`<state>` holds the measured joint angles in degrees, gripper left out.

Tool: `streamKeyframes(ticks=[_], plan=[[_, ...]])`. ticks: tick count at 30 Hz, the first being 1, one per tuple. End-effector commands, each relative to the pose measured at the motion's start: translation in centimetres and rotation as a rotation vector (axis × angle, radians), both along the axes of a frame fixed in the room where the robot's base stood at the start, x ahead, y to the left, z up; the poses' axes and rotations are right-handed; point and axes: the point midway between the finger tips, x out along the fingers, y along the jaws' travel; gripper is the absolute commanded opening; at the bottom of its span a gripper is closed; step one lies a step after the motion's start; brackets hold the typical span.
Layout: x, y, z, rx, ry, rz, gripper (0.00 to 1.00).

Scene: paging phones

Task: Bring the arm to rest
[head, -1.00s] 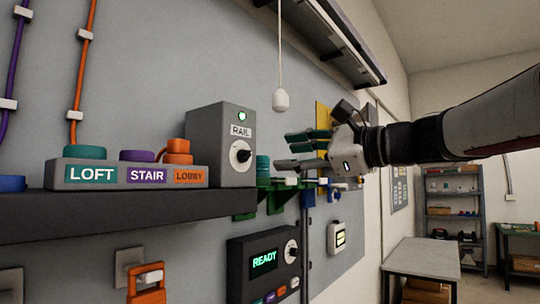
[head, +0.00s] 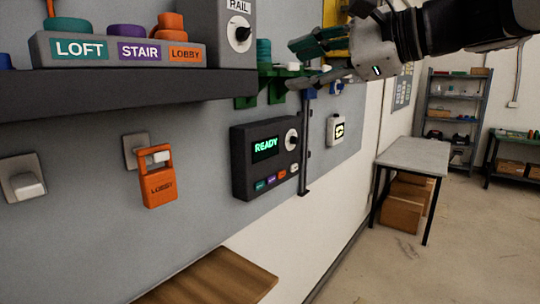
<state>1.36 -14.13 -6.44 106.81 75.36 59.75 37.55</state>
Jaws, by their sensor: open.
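My gripper (head: 318,62) is at the upper right of the head view, at the end of my arm coming in from the top right. Its two fingers are apart and point left, with nothing seen between them. The fingers overlap the green bracket (head: 272,88) and the teal stack (head: 264,52) in the picture. I cannot tell whether they touch. The dark panel (head: 262,165) reading READY is on the wall below the gripper.
A dark shelf (head: 110,92) holds a block (head: 118,50) labelled LOFT, STAIR and LOBBY and a grey RAIL box (head: 225,30). An orange LOBBY tag (head: 160,190) hangs on the wall. A grey table (head: 415,153) stands at right. Open floor (head: 420,265) lies in front.

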Motion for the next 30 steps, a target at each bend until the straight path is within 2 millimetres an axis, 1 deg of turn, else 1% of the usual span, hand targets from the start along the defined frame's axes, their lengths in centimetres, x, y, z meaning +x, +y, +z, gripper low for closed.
streamKeyframes(ticks=[1,2,3,5,6,8,9,12,15,18,21,24,30], plan=[[-2.0,0.0,-2.5,-0.123,-0.018,0.020,0.45],[-3.1,-0.1,-4.2,-0.203,-0.031,0.035,0.45],[-4.5,-0.4,-6.5,-0.310,-0.047,0.060,0.45],[-6.7,-1.1,-9.7,-0.471,-0.073,0.102,0.45],[-8.2,-1.7,-11.8,-0.578,-0.091,0.135,0.45],[-10.4,-2.8,-14.8,-0.738,-0.120,0.192,0.45],[-11.8,-3.7,-16.7,-0.845,-0.140,0.233,0.45],[-15.1,-6.2,-21.1,-1.101,-0.187,0.351,0.45],[-17.7,-8.9,-24.4,-1.322,-0.230,0.469,0.45],[-19.6,-11.0,-26.5,-1.487,-0.260,0.572,0.45],[-20.6,-12.4,-27.7,-1.590,-0.280,0.640,0.45],[-21.1,-13.1,-28.2,-1.637,-0.287,0.674,0.45],[-21.1,-13.1,-28.2,-1.640,-0.287,0.675,0.45]])
